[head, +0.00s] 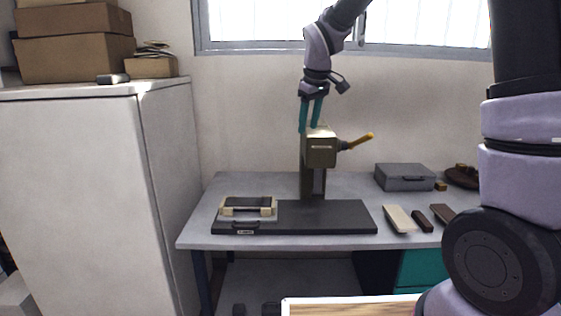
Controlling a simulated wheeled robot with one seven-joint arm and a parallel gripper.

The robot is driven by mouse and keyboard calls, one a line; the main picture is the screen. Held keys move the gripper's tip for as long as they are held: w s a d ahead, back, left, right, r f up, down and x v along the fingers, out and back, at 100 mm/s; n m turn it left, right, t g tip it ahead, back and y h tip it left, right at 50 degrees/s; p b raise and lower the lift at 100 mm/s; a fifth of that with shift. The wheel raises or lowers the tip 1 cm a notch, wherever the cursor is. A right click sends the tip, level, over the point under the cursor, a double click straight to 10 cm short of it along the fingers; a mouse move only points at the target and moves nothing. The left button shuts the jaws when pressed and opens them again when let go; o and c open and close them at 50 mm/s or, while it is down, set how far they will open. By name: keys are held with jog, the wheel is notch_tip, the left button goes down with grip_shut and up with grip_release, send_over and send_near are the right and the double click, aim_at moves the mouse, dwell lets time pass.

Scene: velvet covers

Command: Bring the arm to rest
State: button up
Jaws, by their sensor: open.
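My gripper (310,116) has two teal fingers pointing down. It is open, in the upper middle of the head view. Its fingertips are at the top of an olive press-like device (320,150); I cannot tell whether they touch it. The device has a yellow-tipped lever (358,141) pointing up and right. It stands on a dark base plate (340,216) on the table. My arm comes down from the top of the view, in front of the window.
A cream-and-black framed block (248,207) sits at the left of the base plate. A grey case (404,177) and several brush-like pieces (399,219) lie on the table (195,230) at right. A tall white cabinet (70,190) with cardboard boxes (75,57) stands left.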

jog(key=s+d+r+m+t, duration=0.2)
jog(key=s+d+r+m, duration=0.5)
jog(key=s+d, duration=0.45)
jog(key=s+d+r+m+t+y, duration=0.1)
jog(key=s+d+m, duration=0.4)
jog(key=s, duration=0.7)
jog(key=shift+s+d+r+t, duration=0.3)
jog(key=shift+r, duration=0.15)
